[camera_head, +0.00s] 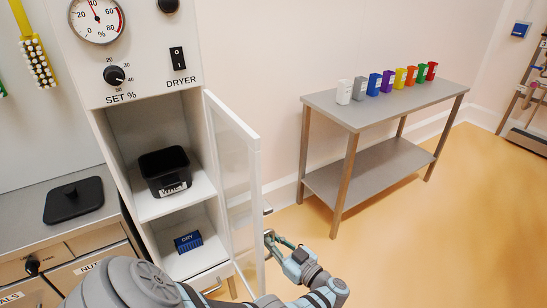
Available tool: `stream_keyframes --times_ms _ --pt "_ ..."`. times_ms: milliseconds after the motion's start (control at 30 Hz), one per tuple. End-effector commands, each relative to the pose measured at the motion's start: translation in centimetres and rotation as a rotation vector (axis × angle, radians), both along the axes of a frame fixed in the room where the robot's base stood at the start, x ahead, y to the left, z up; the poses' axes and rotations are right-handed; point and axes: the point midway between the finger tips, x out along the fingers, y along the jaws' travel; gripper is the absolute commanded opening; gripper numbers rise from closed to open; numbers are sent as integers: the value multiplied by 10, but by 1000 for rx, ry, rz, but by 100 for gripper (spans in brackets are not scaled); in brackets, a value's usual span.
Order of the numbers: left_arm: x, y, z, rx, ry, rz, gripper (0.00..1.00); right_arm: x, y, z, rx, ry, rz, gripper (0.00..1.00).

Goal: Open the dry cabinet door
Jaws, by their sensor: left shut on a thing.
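The dry cabinet (95,120) stands at the left with its glass-paned, white-framed door (232,165) swung open to the right. A black bin (165,172) sits on its upper shelf and a blue box marked DRY (188,241) on the lower one. Part of the door handle (267,210) shows at the door's outer edge. My left gripper (269,238) is at that edge, beside the lower door, shut on the handle; the exact contact is small and partly hidden. My right gripper is not in view.
A grey table (400,105) with a row of coloured cups (388,82) stands to the right of the door. A counter with a black flat object (73,199) is at the left. A rack (530,110) stands far right. The orange floor between is clear.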

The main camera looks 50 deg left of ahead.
Motion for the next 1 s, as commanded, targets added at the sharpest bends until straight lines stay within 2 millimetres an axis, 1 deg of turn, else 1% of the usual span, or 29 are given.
stream_keyframes --times_ms 367,400,467,500,533,833,933,1000 --pt "0 -2 -2 -9 3 -1 0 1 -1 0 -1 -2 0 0" --pt "0 -2 -2 -9 3 -1 15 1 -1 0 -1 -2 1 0" --pt "0 -1 -2 -8 3 -1 25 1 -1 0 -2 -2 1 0" --pt "0 -1 -2 -7 3 0 31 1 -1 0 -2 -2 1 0" --pt "-1 -1 -2 -7 3 1 33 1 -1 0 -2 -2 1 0" --pt "-2 -1 -1 -5 2 4 33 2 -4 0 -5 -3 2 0" --pt "-1 -14 -2 -8 1 3 33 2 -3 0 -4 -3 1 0" --pt "0 -29 -1 -7 2 2 33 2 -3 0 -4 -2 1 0"
